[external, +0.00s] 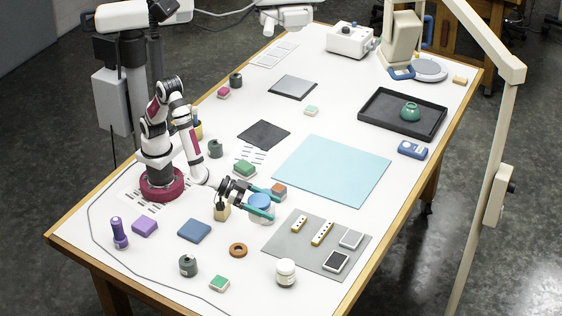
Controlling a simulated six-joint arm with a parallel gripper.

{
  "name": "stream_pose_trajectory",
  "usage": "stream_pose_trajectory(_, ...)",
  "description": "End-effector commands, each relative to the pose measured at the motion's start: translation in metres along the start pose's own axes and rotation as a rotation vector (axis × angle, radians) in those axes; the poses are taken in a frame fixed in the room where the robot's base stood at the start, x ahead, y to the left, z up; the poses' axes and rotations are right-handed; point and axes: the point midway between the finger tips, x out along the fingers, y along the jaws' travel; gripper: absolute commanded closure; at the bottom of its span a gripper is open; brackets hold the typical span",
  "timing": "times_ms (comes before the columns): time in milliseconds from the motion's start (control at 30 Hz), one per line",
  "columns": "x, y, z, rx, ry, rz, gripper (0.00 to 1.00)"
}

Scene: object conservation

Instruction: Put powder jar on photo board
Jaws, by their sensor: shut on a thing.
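A jar with a blue lid and pale body (260,201), which I take as the powder jar, is between the teal fingers of my gripper (274,204). The gripper is shut on it from the left, one finger on each side. The jar looks upright and at or just above the white table; any gap beneath it is hard to tell. The grey board (297,257), which I take as the photo board, lies flat to the lower right of the jar. Two pale scale bars (321,233) and two small framed cards (336,262) lie on it.
A white jar (286,274) stands at the board's lower left edge. A small brown-topped block (279,191) is close behind the gripper. A brown ring (238,250) and blue block (195,230) lie nearby. The light blue mat (333,170) is bare.

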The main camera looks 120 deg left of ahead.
Motion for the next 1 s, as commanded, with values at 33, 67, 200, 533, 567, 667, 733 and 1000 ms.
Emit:
stream_pose_trajectory(33, 0.007, -0.011, -0.003, -0.009, 0.001, -0.021, 0.82)
stream_pose_trajectory(67, 0.012, -0.018, -0.004, -0.014, 0.001, -0.034, 0.82)
stream_pose_trajectory(200, 0.036, -0.063, -0.013, -0.044, 0.001, -0.112, 0.82)
stream_pose_trajectory(533, 0.090, -0.260, -0.033, -0.153, 0.002, -0.410, 0.82)
stream_pose_trajectory(567, 0.091, -0.279, -0.034, -0.163, 0.002, -0.437, 0.82)
stream_pose_trajectory(667, 0.092, -0.331, -0.034, -0.188, 0.002, -0.510, 0.82)
stream_pose_trajectory(733, 0.090, -0.358, -0.034, -0.201, 0.002, -0.547, 0.82)
stream_pose_trajectory(1000, 0.082, -0.422, -0.031, -0.231, 0.002, -0.636, 0.82)
